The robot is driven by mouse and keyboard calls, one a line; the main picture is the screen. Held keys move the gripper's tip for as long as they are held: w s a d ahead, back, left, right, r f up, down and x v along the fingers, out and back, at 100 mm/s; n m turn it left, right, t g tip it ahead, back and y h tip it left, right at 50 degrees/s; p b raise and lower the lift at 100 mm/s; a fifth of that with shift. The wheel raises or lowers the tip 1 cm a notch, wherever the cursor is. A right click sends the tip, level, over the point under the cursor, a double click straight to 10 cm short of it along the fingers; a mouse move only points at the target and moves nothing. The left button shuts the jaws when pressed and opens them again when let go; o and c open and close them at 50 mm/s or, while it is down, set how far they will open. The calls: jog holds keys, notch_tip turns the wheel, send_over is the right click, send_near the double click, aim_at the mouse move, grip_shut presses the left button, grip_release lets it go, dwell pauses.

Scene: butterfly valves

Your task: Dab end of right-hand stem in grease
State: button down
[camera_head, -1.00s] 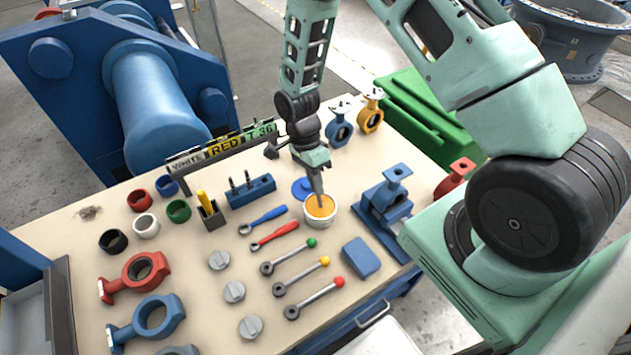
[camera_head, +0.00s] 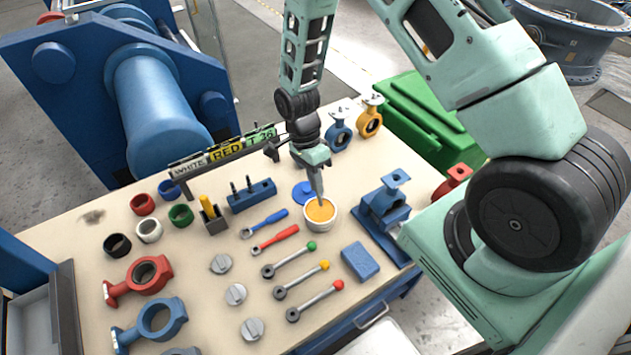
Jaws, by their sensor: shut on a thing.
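My gripper (camera_head: 319,188) points down over the open tub (camera_head: 320,224) of orange grease (camera_head: 319,212). It is shut on a thin dark stem, mostly hidden by the fingers. The stem's lower end is at or just above the grease; I cannot tell if they touch. The blue stem block (camera_head: 252,195) stands left of the tub with two dark stems upright in its left and middle part; its right part shows no stem. A blue lid (camera_head: 304,192) lies behind the tub.
A blue valve fixture (camera_head: 384,208) stands right of the tub, and a blue sponge-like block (camera_head: 361,262) lies in front. Red and blue wrenches (camera_head: 275,238) and colour-tipped levers (camera_head: 300,280) lie to the left and front. The sign rack (camera_head: 222,155) stands behind.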

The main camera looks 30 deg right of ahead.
jog(key=shift+r+p, duration=1.4)
jog(key=shift+r, duration=0.75)
jog(key=shift+d+f+n+b, duration=0.2)
jog(key=shift+f+n+b, duration=0.1)
jog(key=shift+f+b, duration=0.05)
jog(key=w+d+f+n+t+h+b, duration=0.1)
jog(key=d+f+n+t+h+b, duration=0.1)
jog(key=n, duration=0.6)
jog(key=w+d+f+n+t+h+b, duration=0.1)
jog(key=d+f+n+t+h+b, duration=0.1)
jog(key=f+n+b, duration=0.3)
jog(key=n, duration=0.4)
jog(key=shift+b, duration=0.4)
